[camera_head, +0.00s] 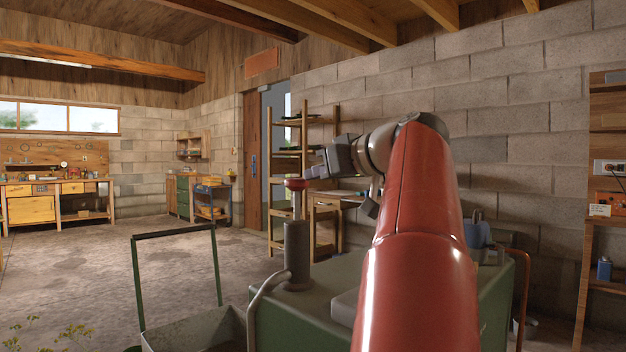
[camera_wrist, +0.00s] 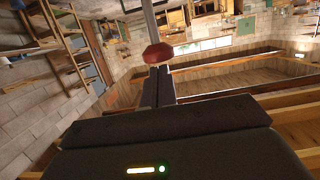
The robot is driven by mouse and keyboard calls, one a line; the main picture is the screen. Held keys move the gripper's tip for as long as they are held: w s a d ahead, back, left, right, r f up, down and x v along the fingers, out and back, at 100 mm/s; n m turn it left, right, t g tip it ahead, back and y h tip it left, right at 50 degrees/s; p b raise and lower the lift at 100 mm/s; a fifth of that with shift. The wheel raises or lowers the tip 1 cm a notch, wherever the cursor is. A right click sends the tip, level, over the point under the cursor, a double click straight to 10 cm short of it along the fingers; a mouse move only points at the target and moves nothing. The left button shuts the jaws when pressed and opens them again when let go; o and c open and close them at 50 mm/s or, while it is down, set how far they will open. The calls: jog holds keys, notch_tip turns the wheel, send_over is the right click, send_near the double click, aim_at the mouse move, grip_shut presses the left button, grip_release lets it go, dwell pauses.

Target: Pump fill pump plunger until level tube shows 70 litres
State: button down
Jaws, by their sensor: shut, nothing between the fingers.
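The fill pump plunger has a dark red knob (camera_head: 295,184) on a pale upright rod (camera_head: 296,206), which rises from the grey pump body (camera_head: 297,250). A fair length of rod shows above the body. My gripper (camera_head: 309,173) is shut and empty, its fingertips right beside the knob on its right, at about knob height or a little above. In the wrist view, the shut fingers (camera_wrist: 158,73) point at the red knob (camera_wrist: 158,54), just in front of the tips. I cannot tell whether they touch. I cannot make out a level tube or its reading.
The pump stands on a green tank (camera_head: 290,328), partly hidden by my red arm. A green-framed cart (camera_head: 175,232) stands at left. Wooden shelves (camera_head: 287,150) are behind the pump, and a wooden rack (camera_head: 592,240) stands at right. Open floor (camera_head: 70,265) lies left.

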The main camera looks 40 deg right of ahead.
jog(key=v, duration=0.6)
jog(key=shift+s, duration=0.2)
jog(key=shift+r, duration=0.1)
